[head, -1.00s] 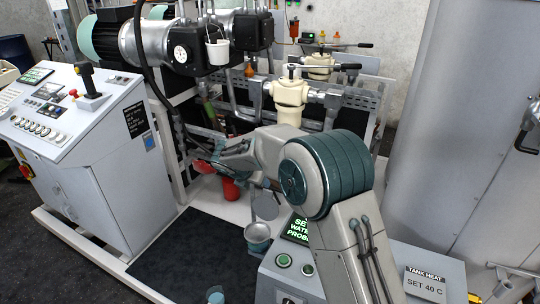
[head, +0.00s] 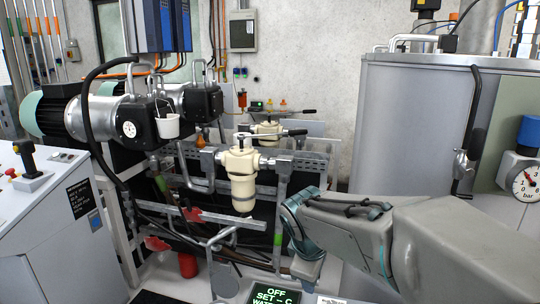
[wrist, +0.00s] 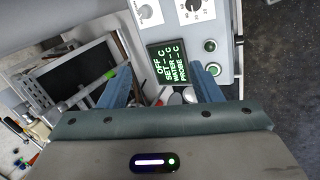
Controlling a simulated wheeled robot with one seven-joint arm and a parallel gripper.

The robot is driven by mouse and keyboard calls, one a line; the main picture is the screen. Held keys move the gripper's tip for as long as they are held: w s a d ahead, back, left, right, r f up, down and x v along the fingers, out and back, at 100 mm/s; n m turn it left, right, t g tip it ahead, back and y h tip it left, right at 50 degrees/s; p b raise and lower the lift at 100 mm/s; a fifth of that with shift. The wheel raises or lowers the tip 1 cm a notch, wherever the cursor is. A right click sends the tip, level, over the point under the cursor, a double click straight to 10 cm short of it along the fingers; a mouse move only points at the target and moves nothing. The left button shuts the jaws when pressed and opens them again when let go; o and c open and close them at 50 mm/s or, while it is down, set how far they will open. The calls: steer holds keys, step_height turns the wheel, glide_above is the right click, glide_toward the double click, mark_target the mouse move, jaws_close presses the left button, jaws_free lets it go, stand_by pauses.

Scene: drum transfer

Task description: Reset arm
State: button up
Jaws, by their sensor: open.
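My gripper (wrist: 155,68) shows in the wrist view with its two blue fingers apart and nothing between them. Past the fingers is a control box with a green-lit display (wrist: 172,62) reading OFF, SET, WATER and PROBE. In the head view my arm reaches in from the lower right, with its wrist bent down above the same display (head: 276,296). The fingertips are not clear in the head view.
A cream filter housing (head: 242,180) with pipes stands beyond my arm. A grey tank (head: 410,120) is at right, with a pressure gauge (head: 525,182). A control console (head: 50,230) is at left. A red cylinder (head: 188,265) sits low on the frame.

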steer(key=s+d+f+m+y, duration=0.1)
steer(key=s+d+m, duration=0.1)
steer(key=s+m, duration=0.4)
steer(key=s+d+f+m+y, duration=0.1)
steer(key=s+d+m, duration=0.2)
steer(key=s+m, duration=0.3)
steer(key=s, duration=0.3)
steer(key=shift+s+d, duration=0.25)
steer(key=shift+s, duration=0.15)
